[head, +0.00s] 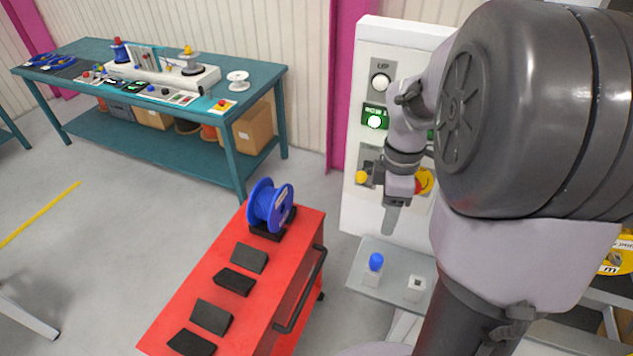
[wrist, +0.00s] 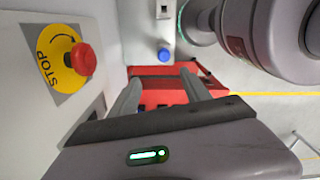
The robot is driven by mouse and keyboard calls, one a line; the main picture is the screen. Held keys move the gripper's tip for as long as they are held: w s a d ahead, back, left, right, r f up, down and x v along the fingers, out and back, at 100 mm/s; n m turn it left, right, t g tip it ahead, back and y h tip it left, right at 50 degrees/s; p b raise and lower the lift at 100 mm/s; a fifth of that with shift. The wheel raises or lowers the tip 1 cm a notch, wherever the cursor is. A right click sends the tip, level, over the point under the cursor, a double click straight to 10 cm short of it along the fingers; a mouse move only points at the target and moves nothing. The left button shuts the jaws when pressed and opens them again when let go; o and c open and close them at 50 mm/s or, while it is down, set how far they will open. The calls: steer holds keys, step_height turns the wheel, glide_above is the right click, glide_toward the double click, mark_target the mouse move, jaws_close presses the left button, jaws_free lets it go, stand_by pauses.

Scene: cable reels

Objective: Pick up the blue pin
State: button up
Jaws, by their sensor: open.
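The blue pin (head: 376,261) has a rounded blue head and stands upright in a pale block on a small grey shelf (head: 392,292). In the wrist view the blue pin (wrist: 165,55) shows from above, just beyond my fingertips. My gripper (head: 390,222) points down in front of the white control panel, above the shelf and apart from the pin. In the wrist view my gripper (wrist: 161,77) has its two fingers spread with nothing between them. The pin's lower part is hidden in its block.
A white block with a dark hole (head: 416,284) stands right of the pin. The control panel (head: 366,205) has a red stop button (wrist: 84,60) close to my gripper. A red cart (head: 262,312) with a blue reel (head: 269,206) stands to the left. A teal workbench (head: 262,78) is behind.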

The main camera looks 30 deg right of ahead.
mark_target(377, 257)
steer(key=f+b, duration=0.2)
steer(key=f, duration=0.4)
steer(key=f+b, duration=0.2)
steer(key=f, duration=0.3)
steer(key=s+f+b, duration=0.1)
steer(key=f+b, duration=0.2)
steer(key=f, duration=0.3)
steer(key=shift+a+f, duration=0.3)
steer(key=shift+r, duration=0.1)
jaws_close()
